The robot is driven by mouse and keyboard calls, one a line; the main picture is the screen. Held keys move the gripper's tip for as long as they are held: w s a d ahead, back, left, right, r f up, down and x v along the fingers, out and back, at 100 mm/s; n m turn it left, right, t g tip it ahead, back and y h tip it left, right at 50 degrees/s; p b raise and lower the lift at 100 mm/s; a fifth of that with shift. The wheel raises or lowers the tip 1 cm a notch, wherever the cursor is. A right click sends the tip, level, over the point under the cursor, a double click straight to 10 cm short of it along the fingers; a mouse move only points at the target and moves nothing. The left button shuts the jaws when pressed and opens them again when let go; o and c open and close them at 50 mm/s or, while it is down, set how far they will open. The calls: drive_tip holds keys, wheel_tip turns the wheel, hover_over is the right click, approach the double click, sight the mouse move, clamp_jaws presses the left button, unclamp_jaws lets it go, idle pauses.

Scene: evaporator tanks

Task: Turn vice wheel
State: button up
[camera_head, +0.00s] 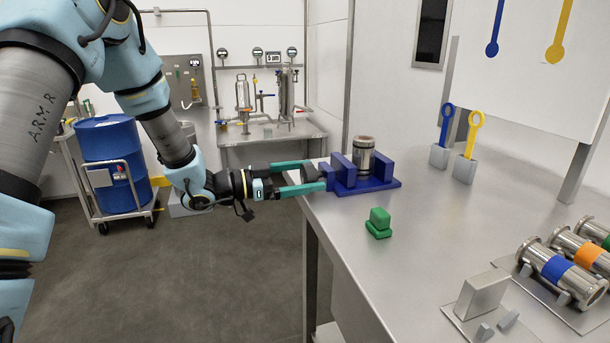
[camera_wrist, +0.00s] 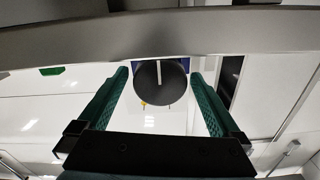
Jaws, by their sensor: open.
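The blue vice (camera_head: 372,188) stands at the near-left edge of the steel table and holds an upright metal cylinder (camera_head: 363,157) between its jaws. The dark vice wheel (camera_head: 309,172) is on the vice's left side and shows as a round disc with a light bar in the wrist view (camera_wrist: 172,88). My gripper (camera_head: 319,175) is open, its green fingers reaching in from the left, one above and one below the wheel. In the wrist view the wheel lies between the fingertips (camera_wrist: 160,76), with a gap on each side.
A green block (camera_head: 378,223) lies on the table in front of the vice. Blue (camera_head: 444,140) and yellow (camera_head: 470,140) ring-ended tools stand in grey holders behind. Banded metal cylinders (camera_head: 548,262) lie in a rack at right. A blue drum (camera_head: 112,165) stands on a cart at left.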

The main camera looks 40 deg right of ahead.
drive_tip(key=c, duration=1.3)
drive_tip(key=shift+f+m+b, duration=0.3)
drive_tip(key=shift+m+b, duration=0.3)
drive_tip(key=shift+b, duration=0.45)
drive_tip(key=shift+r+m+b, duration=0.1)
drive_tip(key=shift+m+b, duration=0.6)
drive_tip(key=shift+b, duration=0.15)
drive_tip(key=shift+r+m, duration=0.2)
drive_tip(key=shift+m, duration=0.1)
drive_tip(key=o, duration=1.3)
drive_tip(key=b+v, duration=0.1)
drive_tip(key=v, duration=0.9)
drive_tip(key=shift+w+a+b, duration=0.15)
drive_tip(key=shift+a+b, duration=0.15)
drive_tip(key=shift+a, duration=0.1)
